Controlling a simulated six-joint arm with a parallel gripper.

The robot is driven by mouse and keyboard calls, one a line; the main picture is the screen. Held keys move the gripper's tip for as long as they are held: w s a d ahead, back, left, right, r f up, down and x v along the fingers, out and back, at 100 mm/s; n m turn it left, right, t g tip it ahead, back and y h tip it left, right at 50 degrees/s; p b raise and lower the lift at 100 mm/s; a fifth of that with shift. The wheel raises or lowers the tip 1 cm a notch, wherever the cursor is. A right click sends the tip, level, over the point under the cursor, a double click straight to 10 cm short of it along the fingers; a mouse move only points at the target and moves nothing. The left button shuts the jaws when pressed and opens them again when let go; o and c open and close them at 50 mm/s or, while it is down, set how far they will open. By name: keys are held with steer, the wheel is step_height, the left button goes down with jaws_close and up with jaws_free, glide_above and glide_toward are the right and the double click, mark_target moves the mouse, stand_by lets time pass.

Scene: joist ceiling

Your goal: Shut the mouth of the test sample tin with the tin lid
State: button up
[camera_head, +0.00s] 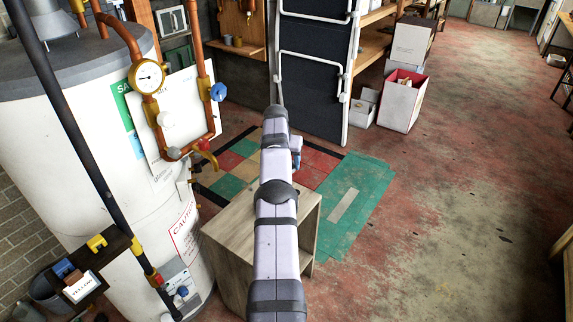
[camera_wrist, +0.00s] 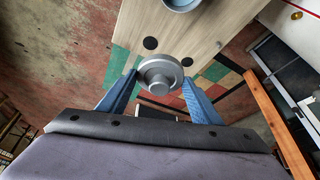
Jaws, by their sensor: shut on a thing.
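The tin lid (camera_wrist: 158,68) is a round grey metal disc with a raised knob, seen in the wrist view. My gripper (camera_wrist: 160,80) has its two blue fingers shut on the lid, one at each side. The test sample tin (camera_wrist: 182,3) is a round grey vessel with a pale blue inside, cut off by the top edge of the wrist view. Its mouth is open, and it stands on a wooden top, apart from the lid. In the head view my arm hides the lid and the tin.
The wooden stand (camera_head: 235,235) has a light grain top, with two dark round spots (camera_wrist: 150,43) in the wrist view. A white water tank (camera_head: 90,140) with copper pipes and a gauge stands close on the left. Open floor (camera_head: 430,220) lies on the right.

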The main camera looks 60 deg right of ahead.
steer(key=r, duration=0.1)
steer(key=w+a+r+p, duration=0.1)
steer(key=r, duration=0.3)
steer(key=shift+w+a+p, duration=0.25)
steer(key=shift+p, duration=0.05)
steer(key=shift+w+a+r+n, duration=0.2)
steer(key=shift+w+r+n, duration=0.1)
steer(key=shift+r, duration=0.2)
steer(key=shift+a+r+p, duration=0.15)
steer(key=shift+r+p, duration=0.15)
steer(key=shift+p, duration=0.05)
steer(key=shift+w+a+r, duration=0.1)
steer(key=shift+a+r, duration=0.05)
steer(key=shift+r, duration=0.05)
steer(key=s+a+f+m+p, duration=0.1)
steer(key=s+a+f+p, duration=0.1)
steer(key=s+a+f, duration=0.3)
steer(key=a+f, duration=0.1)
steer(key=a, duration=0.2)
steer(key=shift+a+f, duration=0.2)
steer(key=shift+f, duration=0.2)
